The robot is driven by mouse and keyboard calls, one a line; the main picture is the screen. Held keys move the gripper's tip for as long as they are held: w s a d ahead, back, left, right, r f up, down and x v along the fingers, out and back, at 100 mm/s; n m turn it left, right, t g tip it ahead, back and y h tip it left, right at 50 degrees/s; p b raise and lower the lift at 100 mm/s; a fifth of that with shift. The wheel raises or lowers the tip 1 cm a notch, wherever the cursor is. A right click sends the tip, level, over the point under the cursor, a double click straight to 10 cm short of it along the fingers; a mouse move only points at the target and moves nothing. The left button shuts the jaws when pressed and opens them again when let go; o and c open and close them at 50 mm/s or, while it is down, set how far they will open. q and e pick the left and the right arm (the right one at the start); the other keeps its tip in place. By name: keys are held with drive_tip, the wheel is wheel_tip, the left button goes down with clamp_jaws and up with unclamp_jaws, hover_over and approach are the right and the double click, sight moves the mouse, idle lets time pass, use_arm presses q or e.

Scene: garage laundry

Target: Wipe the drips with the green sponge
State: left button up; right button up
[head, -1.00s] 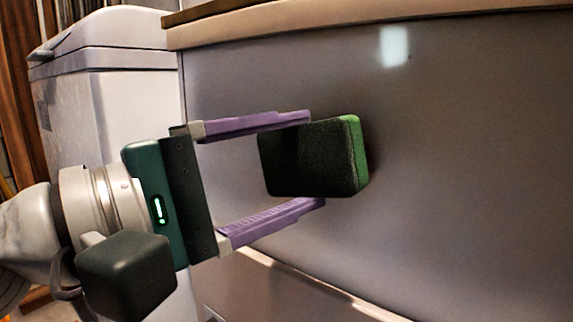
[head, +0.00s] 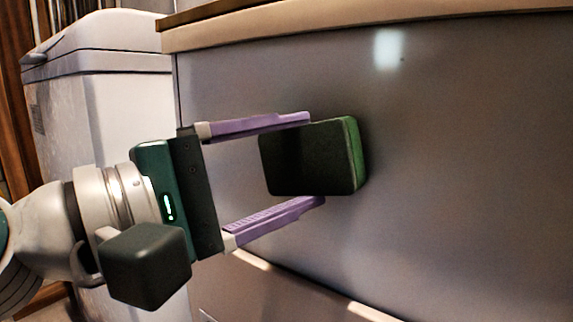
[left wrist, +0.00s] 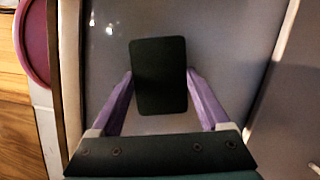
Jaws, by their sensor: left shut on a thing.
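My left gripper (head: 315,158) is shut on the green sponge (head: 310,165), a thick block with a dark face towards me and a brighter green far edge. The sponge is at the upright grey panel (head: 460,140); I cannot tell whether it touches. In the left wrist view the sponge (left wrist: 158,100) shows dark between the purple fingers, in front of the panel (left wrist: 215,40). A pale bright patch (head: 389,49) lies on the panel above and right of the sponge; whether it is a drip or a reflection is unclear. Other drips are not clearly seen. My right gripper is out of view.
A wooden top edge (head: 350,21) overhangs the panel. A white lidded chest or bin (head: 100,100) stands at the left. A ledge (head: 310,286) runs below the panel. In the left wrist view a red round thing (left wrist: 37,45) is near the left edge.

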use_arm(q)
drive_tip(key=shift+w+d, duration=0.3)
drive_tip(key=shift+w, duration=0.05)
